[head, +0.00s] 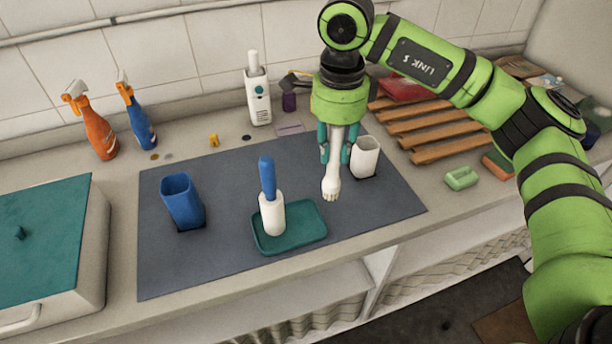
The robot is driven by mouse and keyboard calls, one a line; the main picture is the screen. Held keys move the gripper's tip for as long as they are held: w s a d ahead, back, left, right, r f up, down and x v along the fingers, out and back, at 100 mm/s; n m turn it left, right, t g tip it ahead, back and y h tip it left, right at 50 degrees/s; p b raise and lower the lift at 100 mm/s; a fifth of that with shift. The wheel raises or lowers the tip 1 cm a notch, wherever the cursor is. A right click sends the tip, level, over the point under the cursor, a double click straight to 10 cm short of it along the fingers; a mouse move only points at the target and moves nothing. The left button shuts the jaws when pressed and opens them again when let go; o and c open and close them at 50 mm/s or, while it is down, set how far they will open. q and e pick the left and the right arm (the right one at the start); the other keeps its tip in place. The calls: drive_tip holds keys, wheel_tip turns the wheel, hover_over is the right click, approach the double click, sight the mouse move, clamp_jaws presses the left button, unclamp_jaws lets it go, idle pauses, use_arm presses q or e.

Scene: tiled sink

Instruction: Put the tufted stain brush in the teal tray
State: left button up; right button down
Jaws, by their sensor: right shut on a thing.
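My right gripper (337,142) points down and is shut on a white brush. The white brush (331,184) hangs upright with its tufted end down, above the grey mat, just right of the teal tray. Its upper part is hidden between the fingers. The teal tray (308,222) lies on the mat. A blue-handled brush with a white cylindrical head (271,214) stands upright in the tray's left part. My left gripper is not in view.
A white cup (364,157) stands right beside the gripper. A blue cup (181,201) stands on the mat (225,262) at left. A slatted wooden rack (430,130) and a green sponge (461,178) lie to the right. Spray bottles (100,132) stand at the back left.

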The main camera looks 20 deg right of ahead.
drive_tip(key=a+f+p, duration=0.3)
drive_tip(key=a+f, duration=0.2)
drive_tip(key=f, duration=0.2)
drive_tip(key=shift+w+f, duration=0.3)
drive_tip(key=shift+w, duration=0.15)
drive_tip(key=c, duration=1.1)
unclamp_jaws()
drive_tip(key=shift+r, duration=0.1)
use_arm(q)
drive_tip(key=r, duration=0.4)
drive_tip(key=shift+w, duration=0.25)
use_arm(e)
drive_tip(key=shift+o, duration=0.2)
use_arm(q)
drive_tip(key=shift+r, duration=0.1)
use_arm(e)
drive_tip(key=shift+r, duration=0.1)
use_arm(q)
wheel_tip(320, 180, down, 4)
drive_tip(key=b, duration=0.4)
use_arm(e)
wheel_tip(320, 180, up, 12)
